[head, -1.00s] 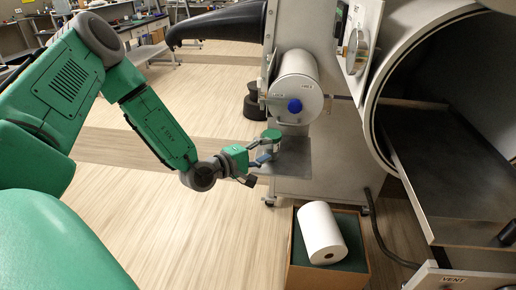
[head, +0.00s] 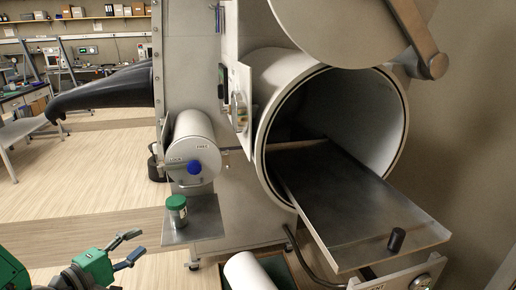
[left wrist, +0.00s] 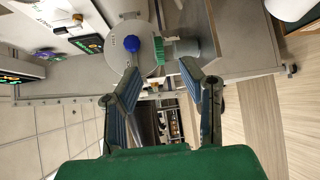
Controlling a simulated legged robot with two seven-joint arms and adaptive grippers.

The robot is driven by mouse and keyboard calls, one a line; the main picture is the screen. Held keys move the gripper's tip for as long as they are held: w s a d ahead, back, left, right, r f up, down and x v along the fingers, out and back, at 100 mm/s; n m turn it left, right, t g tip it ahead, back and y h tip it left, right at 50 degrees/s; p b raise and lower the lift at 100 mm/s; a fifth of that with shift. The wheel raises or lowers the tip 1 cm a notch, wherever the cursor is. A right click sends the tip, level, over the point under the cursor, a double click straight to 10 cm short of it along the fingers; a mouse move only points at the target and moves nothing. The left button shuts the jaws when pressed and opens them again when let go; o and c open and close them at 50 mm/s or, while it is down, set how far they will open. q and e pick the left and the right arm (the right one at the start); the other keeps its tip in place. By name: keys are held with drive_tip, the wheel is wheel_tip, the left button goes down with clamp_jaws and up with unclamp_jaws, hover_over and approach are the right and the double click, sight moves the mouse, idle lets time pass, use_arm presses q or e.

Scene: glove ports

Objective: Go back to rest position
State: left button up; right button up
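My left gripper (head: 128,248) is at the lower left of the head view, open and empty, with its fingers spread. In the left wrist view its two fingers (left wrist: 163,90) stand apart with nothing between them. A small jar with a green lid (head: 177,212) stands upright on the metal shelf (head: 208,222) below the small cylindrical port, to the right of the gripper and apart from it. In the left wrist view the green lid (left wrist: 160,50) shows beyond the fingertips. My right gripper is not in view.
The small port (head: 193,150) has a blue knob. The large round chamber (head: 262,130) is open, with its tray (head: 350,215) pulled out and a black cylinder (head: 396,240) on it. A white roll (head: 247,272) sits low in a box. A black glove (head: 100,90) sticks out left.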

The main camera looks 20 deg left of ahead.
use_arm(q)
drive_tip(key=s+d+f+m+g+h+b, duration=0.25)
drive_tip(key=s+d+f+g+h, duration=0.2)
drive_tip(key=d, duration=0.45)
drive_tip(key=s+d+f+m+g+h+b, duration=0.1)
drive_tip(key=s+d+f+m+g+h, duration=0.35)
drive_tip(key=d, duration=0.45)
drive_tip(key=s+a+f+m+g+y+b, duration=0.1)
drive_tip(key=s+f+m+g+y, duration=0.15)
drive_tip(key=s+f+g, duration=0.45)
drive_tip(key=s+a+f+m+g+y+b, duration=0.15)
drive_tip(key=s+f+g+y, duration=0.25)
drive_tip(key=s, duration=0.5)
drive_tip(key=s+a+f+m+y+b, duration=0.2)
drive_tip(key=a+f+m+y+b, duration=0.1)
drive_tip(key=a+f+y, duration=0.25)
drive_tip(key=w+d+f+m+t+b, duration=0.1)
drive_tip(key=w+d+f+m+t, duration=0.2)
drive_tip(key=w+d+f+t, duration=0.1)
drive_tip(key=shift+w+d+f+m+b, duration=0.3)
drive_tip(key=shift+w+d+f+b, duration=0.1)
drive_tip(key=shift+w+f, duration=0.15)
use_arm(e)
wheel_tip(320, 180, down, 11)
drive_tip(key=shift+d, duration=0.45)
